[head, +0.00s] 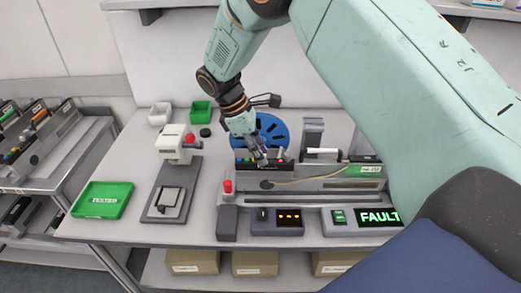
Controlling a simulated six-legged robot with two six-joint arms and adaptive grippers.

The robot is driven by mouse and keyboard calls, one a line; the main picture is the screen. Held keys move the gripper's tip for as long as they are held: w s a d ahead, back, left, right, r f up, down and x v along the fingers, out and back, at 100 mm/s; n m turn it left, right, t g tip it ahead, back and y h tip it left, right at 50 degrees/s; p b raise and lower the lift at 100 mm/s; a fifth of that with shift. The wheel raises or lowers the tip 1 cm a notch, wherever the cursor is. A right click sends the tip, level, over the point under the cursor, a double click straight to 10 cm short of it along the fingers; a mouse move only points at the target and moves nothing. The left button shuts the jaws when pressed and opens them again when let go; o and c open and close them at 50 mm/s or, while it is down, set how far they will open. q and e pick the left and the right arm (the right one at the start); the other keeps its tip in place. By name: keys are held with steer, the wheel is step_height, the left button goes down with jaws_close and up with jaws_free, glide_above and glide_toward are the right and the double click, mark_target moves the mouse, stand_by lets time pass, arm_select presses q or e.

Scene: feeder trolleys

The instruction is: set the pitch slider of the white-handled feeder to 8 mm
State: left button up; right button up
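On the bench, a feeder (325,185) lies in the grey bank, with a white bar-like handle (322,151) at its top right and a blue reel (270,128) behind. My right gripper (262,160) points down over the dark block (252,168) at the feeder's left end, close to small coloured parts there. Whether it touches them, and whether its fingers are open or shut, is too small to tell. The pitch slider and its scale cannot be made out; the gripper covers part of that area. My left gripper is not in view.
A screen (378,217) reads FAULT in green. A red button (227,186) stands at the bank's left. Left of it are a white-headed device (175,150), a green tray (103,200) marked TESTED, and small white (159,114) and green (200,112) bins. Another trolley (75,160) stands further left.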

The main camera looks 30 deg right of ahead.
steer(key=shift+o, duration=0.3)
steer(key=shift+d, duration=0.1)
steer(key=v, duration=1.2)
steer(key=shift+w+f, duration=0.1)
steer(key=shift+w, duration=0.05)
